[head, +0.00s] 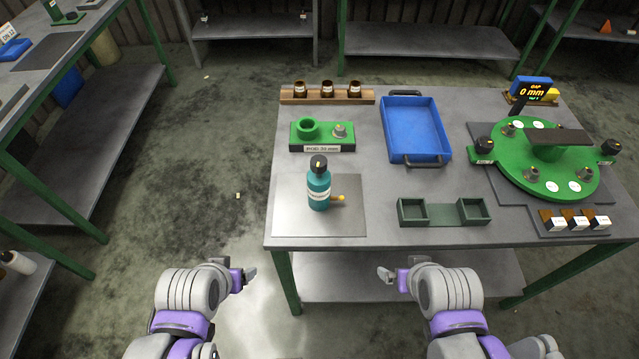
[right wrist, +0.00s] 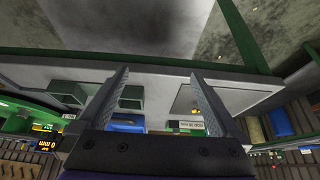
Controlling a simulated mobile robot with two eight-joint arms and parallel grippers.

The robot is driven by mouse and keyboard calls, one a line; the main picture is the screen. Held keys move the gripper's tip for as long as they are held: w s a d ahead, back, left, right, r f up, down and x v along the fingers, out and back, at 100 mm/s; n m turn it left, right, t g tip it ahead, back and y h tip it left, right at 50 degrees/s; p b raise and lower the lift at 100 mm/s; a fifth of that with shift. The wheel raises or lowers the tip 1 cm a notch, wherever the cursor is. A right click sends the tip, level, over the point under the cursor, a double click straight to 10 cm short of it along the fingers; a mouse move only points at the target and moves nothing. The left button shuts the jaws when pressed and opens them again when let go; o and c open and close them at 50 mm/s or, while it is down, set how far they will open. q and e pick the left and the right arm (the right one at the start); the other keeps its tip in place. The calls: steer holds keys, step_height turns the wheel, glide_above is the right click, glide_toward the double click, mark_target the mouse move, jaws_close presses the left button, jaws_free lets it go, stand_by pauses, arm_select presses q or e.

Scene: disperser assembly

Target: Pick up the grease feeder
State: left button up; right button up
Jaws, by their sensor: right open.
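The only thing that looks like the grease feeder is a teal bottle (head: 319,190) with a dark cap, a pale label and a short yellow-tipped nozzle to its right. It stands upright on a light square plate (head: 285,218) at the table's front left. My left gripper (head: 250,273) is off the table's front edge, below and left of the bottle; its finger gap does not show. My right gripper (head: 385,273) is in front of the table edge, below and right of the bottle. In the right wrist view (right wrist: 163,95) its two fingers are wide apart and empty.
Right of the bottle are a dark green two-pocket holder (head: 412,212) and a blue tray (head: 388,128). Behind it are a green block (head: 300,139) and a wooden rack (head: 290,96) of brown jars. A green round fixture (head: 510,175) stands at right.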

steer(key=w+d+r+t+b, duration=0.1)
steer(key=w+r+t+b, duration=0.25)
steer(key=w+t, duration=0.4)
steer(key=w+d+r+t+b, duration=0.15)
steer(key=w+r+t, duration=0.25)
steer(key=w, duration=0.7)
steer(key=n+g+y+b, duration=0.4)
steer(key=n+y, duration=0.5)
steer(key=y, duration=0.4)
glide_toward(327, 186)
steer(key=x, duration=0.5)
steer(key=shift+w+r, duration=0.1)
steer(key=shift+w, duration=0.05)
steer(key=x, duration=0.4)
steer(key=shift+w+a, duration=0.15)
steer(key=shift+a, duration=0.25)
steer(key=shift+x, duration=2.95)
steer(key=shift+w+d+f, duration=0.1)
steer(key=shift+f, duration=0.15)
jaws_close()
